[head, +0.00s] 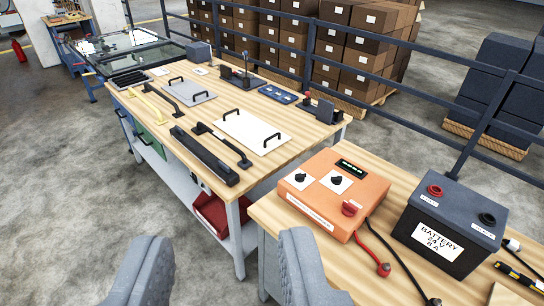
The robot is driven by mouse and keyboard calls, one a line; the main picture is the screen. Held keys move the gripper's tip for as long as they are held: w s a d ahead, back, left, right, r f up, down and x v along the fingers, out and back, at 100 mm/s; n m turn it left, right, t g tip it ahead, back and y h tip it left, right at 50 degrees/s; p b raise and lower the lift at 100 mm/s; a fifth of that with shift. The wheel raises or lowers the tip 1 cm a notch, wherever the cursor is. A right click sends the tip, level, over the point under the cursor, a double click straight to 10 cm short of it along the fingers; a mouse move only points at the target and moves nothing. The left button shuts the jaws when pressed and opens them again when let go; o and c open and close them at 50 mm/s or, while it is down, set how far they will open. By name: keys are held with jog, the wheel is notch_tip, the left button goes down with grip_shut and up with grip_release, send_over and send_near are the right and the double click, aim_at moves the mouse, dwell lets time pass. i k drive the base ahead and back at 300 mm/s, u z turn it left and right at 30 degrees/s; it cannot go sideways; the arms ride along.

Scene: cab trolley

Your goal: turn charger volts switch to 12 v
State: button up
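The orange charger (318,211) sits on the near wooden bench, right of centre. Its top has two black rotary knobs on white plates, a left knob (300,178) and a right knob (337,181). The plate markings are too small to read, so I cannot tell which is the volts switch or its setting. A dark display (351,168) with green digits lies behind them; a red part (351,207) sits at the right. My gripper (222,250) is open and empty, its two grey fingers wide apart at the bottom, in front of the charger and left of it.
A dark battery (450,232), seemingly labelled 24 V 8 A, stands right of the charger. A red-ended lead (383,268) and a black lead lie between them. Behind is a wooden trolley top (215,130) with handles and plates. Railings run behind; grey floor lies open at left.

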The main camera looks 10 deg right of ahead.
aim_at(298, 178)
jog(key=i, duration=1.35)
jog(key=z, duration=0.5)
